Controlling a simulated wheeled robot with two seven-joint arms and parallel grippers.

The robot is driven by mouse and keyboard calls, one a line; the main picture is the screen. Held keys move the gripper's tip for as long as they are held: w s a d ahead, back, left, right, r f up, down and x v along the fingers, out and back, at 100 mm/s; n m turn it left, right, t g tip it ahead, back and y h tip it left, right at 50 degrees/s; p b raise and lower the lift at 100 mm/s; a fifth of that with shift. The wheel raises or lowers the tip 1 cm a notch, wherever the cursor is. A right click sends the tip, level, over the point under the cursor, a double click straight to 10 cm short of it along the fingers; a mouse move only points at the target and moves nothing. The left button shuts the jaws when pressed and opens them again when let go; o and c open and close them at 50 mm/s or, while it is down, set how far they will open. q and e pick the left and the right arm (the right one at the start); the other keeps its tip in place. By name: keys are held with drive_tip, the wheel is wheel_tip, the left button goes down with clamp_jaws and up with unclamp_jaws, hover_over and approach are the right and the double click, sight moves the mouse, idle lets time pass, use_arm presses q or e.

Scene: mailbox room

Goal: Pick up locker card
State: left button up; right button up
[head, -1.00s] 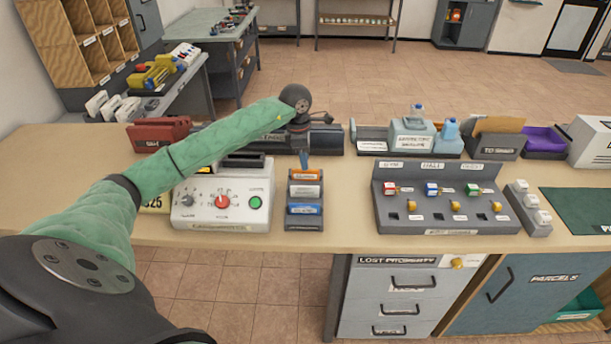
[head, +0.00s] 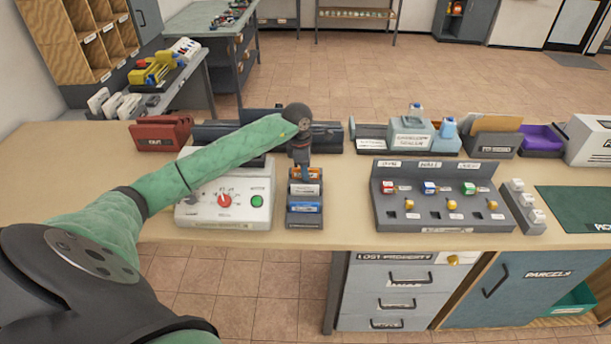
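A small dark rack (head: 304,223) stands near the front edge of the counter. It holds an orange-topped card (head: 312,174), a white card (head: 305,190) and a blue card (head: 306,208). Their print is too small to tell which is the locker card. My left gripper (head: 303,174) points down at the back of the rack, at the orange-topped card, and partly hides it. I cannot tell whether its fingers touch the card or are open or shut. My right gripper is not in view.
A white control box (head: 225,218) with a red knob and green button stands left of the rack. A grey key panel (head: 440,205) stands to the right. Dark trays line the counter behind. The wooden counter (head: 60,190) is clear at far left.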

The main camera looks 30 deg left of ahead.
use_arm(q)
drive_tip(key=shift+f, duration=0.15)
idle(0.3)
clamp_jaws()
